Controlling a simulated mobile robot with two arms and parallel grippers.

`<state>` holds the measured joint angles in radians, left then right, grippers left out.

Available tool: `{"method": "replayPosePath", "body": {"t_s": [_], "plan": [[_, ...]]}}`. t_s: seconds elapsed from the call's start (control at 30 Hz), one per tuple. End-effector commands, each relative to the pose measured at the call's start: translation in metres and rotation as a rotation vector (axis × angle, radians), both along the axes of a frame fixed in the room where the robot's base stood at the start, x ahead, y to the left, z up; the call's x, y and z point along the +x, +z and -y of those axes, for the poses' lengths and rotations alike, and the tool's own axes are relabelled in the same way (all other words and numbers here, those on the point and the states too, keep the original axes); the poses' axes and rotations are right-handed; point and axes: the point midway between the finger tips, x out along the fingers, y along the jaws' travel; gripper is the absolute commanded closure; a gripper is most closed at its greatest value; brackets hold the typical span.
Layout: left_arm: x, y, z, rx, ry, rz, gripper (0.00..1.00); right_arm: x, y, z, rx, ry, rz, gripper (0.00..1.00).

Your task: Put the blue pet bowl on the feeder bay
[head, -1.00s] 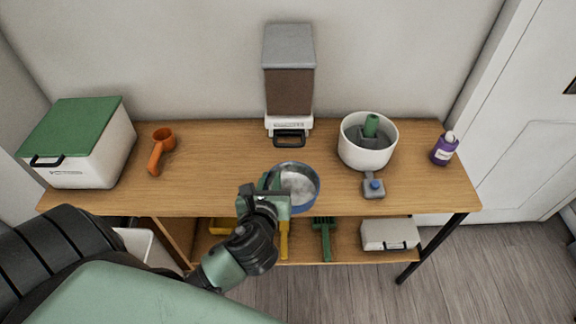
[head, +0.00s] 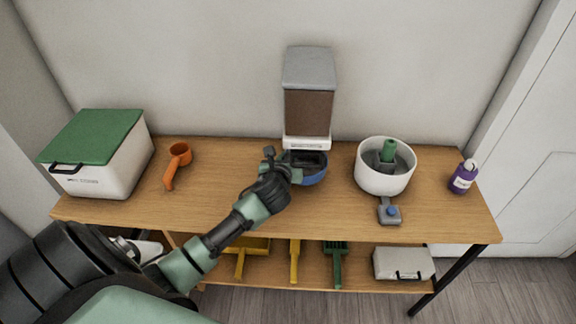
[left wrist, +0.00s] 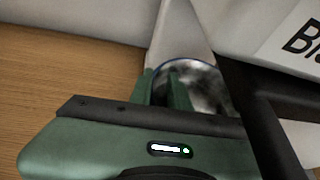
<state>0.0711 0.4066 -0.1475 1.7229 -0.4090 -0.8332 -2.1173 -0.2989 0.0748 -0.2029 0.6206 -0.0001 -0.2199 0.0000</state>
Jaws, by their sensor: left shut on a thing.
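The blue pet bowl (head: 314,181) is at the front of the feeder (head: 308,112), which has a grey lid, a brown hopper and a white base. My left gripper (head: 284,167) is shut on the bowl's left rim. The bowl's greyish inside (left wrist: 205,88) shows between and beside the green fingers in the left wrist view. The dark feeder bay (head: 306,158) is at the bowl's far side and partly over it in the picture. I cannot tell whether the bowl rests on the bay or is held above it. My right gripper is not in view.
A white bin with a green lid (head: 100,155) and an orange scoop (head: 176,165) are at the left. A white fountain bowl (head: 384,178), a grey tool (head: 389,211) and a purple bottle (head: 463,177) are at the right. The front middle of the table is clear.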

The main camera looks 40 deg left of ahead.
Motion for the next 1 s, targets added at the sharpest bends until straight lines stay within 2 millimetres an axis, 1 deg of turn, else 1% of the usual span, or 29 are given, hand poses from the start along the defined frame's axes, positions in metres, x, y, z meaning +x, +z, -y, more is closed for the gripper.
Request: {"method": "replayPosePath", "body": {"t_s": [0.03,0.17,0.27,0.4,0.43,0.77,0.8,0.83,0.87,1.0], "plan": [[0.003,0.001,-0.001,-0.001,0.000,0.003,1.00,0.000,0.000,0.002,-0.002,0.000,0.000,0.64],[0.004,-0.001,-0.002,-0.001,0.000,0.000,1.00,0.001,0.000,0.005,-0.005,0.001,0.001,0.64],[0.004,-0.011,-0.001,-0.005,0.001,-0.001,1.00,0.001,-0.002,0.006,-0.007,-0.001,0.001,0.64],[0.003,-0.032,-0.001,-0.005,0.002,-0.002,1.00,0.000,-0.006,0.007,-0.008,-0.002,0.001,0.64],[0.003,-0.034,-0.001,-0.004,0.001,-0.001,1.00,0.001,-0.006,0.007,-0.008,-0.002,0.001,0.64],[0.003,-0.037,-0.001,0.000,0.000,0.000,1.00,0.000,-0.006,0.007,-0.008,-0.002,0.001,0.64],[0.003,-0.037,-0.001,0.000,0.000,-0.001,0.74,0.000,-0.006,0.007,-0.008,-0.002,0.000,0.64],[0.003,-0.037,-0.001,0.000,0.000,-0.001,0.66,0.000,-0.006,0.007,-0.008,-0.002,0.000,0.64],[0.003,-0.037,-0.001,0.000,0.000,-0.001,0.60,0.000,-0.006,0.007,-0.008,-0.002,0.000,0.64],[0.003,-0.037,-0.001,0.000,0.000,-0.001,0.60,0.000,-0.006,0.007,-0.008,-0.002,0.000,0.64]]}}
